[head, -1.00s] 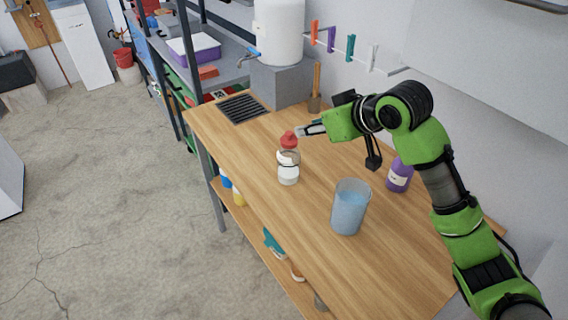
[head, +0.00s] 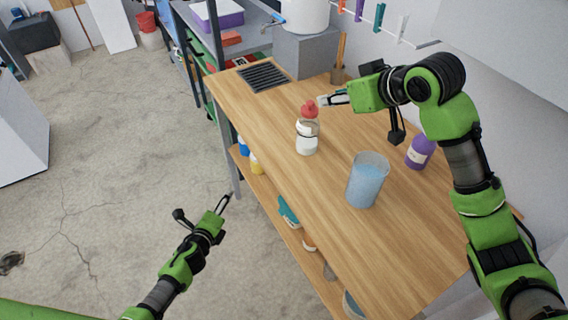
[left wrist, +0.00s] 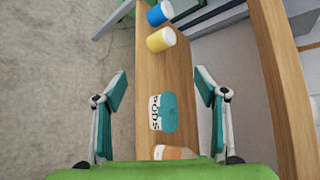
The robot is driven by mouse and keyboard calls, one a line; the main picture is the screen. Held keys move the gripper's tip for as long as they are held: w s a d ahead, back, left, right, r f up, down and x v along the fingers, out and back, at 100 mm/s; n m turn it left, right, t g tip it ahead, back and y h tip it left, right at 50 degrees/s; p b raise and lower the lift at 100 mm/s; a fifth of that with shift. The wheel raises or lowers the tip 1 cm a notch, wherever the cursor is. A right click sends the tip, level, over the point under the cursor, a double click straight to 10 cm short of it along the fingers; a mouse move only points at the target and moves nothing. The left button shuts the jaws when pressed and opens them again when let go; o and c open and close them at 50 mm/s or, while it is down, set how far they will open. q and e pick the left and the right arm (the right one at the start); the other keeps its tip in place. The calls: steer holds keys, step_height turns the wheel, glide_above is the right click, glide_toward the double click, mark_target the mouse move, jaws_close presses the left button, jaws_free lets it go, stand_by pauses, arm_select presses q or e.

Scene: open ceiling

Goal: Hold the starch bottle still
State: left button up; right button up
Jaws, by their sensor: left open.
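The bottle (head: 307,137), clear with white contents and a red cap, stands upright on the wooden table (head: 260,115); I take it as the starch bottle. My left gripper (head: 224,204) is open and empty, out over the floor beside the table's left side. Its two fingers also show spread apart in the left wrist view (left wrist: 160,82), where the bottle does not appear.
A blue-filled beaker (head: 367,181) and a purple bottle (head: 420,152) stand on the table. The lower shelf (left wrist: 150,73) holds a blue container (left wrist: 160,13), a yellow container (left wrist: 160,39) and a teal PODS tub (left wrist: 163,111). A grey block (head: 305,54) stands at the back.

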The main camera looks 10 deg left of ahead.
arm_select(q)
steer(key=w+d+r+m+t+h, duration=0.1)
steer(key=w+d+r+m+t, duration=0.2)
steer(key=r, duration=0.4)
steer(key=w+d+r+m+h, duration=0.1)
steer(key=w+r+m, duration=0.25)
steer(key=r, duration=0.35)
steer(key=m+h, duration=0.5)
steer(key=m, duration=0.5)
glide_toward(303, 139)
steer(key=shift+s+a+f+t, duration=0.2)
steer(key=shift+s+f+t, duration=0.1)
steer(key=shift+s+t, duration=0.1)
steer(key=shift+w+d+r, duration=0.15)
steer(key=shift+d, duration=0.1)
steer(key=x, duration=1)
steer(key=shift+w, duration=0.2)
steer(key=shift+w+d, duration=0.2)
steer(key=shift+w, duration=0.05)
steer(key=shift+w+d, duration=0.1)
steer(key=shift+w, duration=0.4)
steer(key=shift+x, duration=0.75)
